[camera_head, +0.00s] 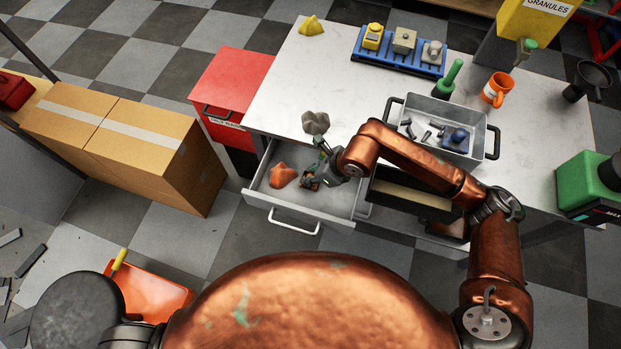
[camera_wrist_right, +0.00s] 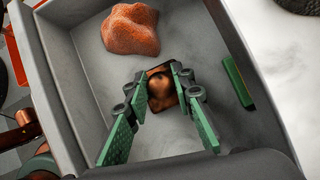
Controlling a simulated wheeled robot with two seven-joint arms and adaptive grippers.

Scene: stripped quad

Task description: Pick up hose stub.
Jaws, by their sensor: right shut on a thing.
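My right gripper (camera_wrist_right: 162,92) reaches down into the open drawer (camera_head: 292,219); it also shows in the head view (camera_head: 322,176). Its green-padded fingers are closed around a small squarish dark-brown and copper-coloured piece (camera_wrist_right: 161,88), seen in the wrist view between the fingertips. The piece also shows in the head view (camera_head: 309,183), small and partly covered by the gripper. I cannot tell for certain that it is the hose stub, nor whether it is clear of the drawer floor. A short green bar (camera_wrist_right: 238,83) lies apart, to the right of the fingers. My left gripper is not in view.
An orange-brown lump (camera_head: 283,175) lies in the drawer beside the gripper. A grey lump (camera_head: 315,123) stands on the worktop edge above. A grey bin (camera_head: 443,113) with small parts, an orange mug (camera_head: 496,89) and a blue rack (camera_head: 399,62) stand on the worktop. Cardboard boxes (camera_head: 133,147) stand left.

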